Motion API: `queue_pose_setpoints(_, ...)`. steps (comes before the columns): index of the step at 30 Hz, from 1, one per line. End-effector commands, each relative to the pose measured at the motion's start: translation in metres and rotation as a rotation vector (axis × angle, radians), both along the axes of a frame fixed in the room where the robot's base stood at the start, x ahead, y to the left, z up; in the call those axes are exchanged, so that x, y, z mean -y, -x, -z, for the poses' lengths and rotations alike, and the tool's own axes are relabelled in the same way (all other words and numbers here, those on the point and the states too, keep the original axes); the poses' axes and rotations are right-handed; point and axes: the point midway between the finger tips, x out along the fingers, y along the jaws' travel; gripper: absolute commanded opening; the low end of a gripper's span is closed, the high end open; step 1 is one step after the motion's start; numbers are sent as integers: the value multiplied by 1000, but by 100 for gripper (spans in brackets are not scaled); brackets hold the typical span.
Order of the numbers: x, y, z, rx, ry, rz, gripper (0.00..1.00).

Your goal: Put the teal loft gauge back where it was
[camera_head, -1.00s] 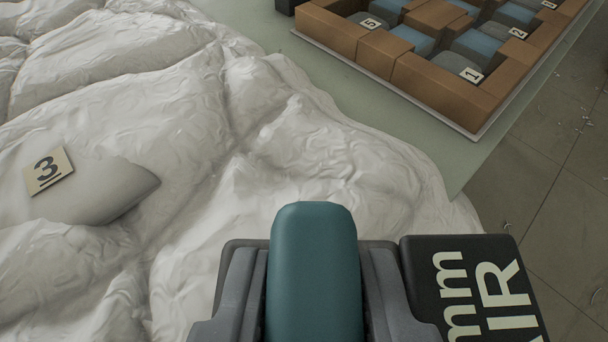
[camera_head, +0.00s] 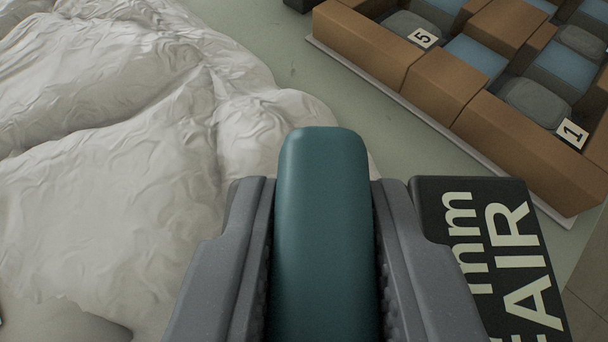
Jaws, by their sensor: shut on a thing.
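The teal loft gauge (camera_head: 322,230) is a rounded teal block at the bottom middle of the view. My gripper (camera_head: 322,255) is shut on it, with a grey finger pressed to each side. A black panel with pale lettering (camera_head: 490,255), partly reading "mm" and "AIR", shows just right of the right finger; I cannot tell whether it is joined to the gauge. The gauge's lower end is out of the frame. What lies directly under it is hidden.
A white crumpled duvet (camera_head: 120,150) fills the left. At the upper right a tray with brown block walls (camera_head: 370,45) holds blue and grey pieces and tags "5" (camera_head: 423,38) and "1" (camera_head: 572,134). A pale green surface (camera_head: 285,60) lies bare between them.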

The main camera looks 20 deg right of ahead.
Motion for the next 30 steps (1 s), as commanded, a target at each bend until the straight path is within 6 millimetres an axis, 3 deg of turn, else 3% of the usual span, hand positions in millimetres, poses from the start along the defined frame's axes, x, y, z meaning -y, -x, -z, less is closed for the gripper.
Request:
queue_pose_setpoints(4, 1, -3, 5, 0, 1, 0, 0)
queue_pose_setpoints(12, 0, -2, 37, -2, 2, -1, 0)
queue_pose_setpoints(22, 0, -2, 37, -1, 2, -1, 0)
queue_pose_setpoints(23, 0, -2, 37, 0, 1, 0, 27)
queue_pose_setpoints(24, 0, -2, 37, 0, 1, 0, 38)
queue_pose_setpoints(25, 0, -2, 37, 0, 1, 0, 44)
queue_pose_setpoints(30, 0, -2, 37, -2, 1, -1, 44)
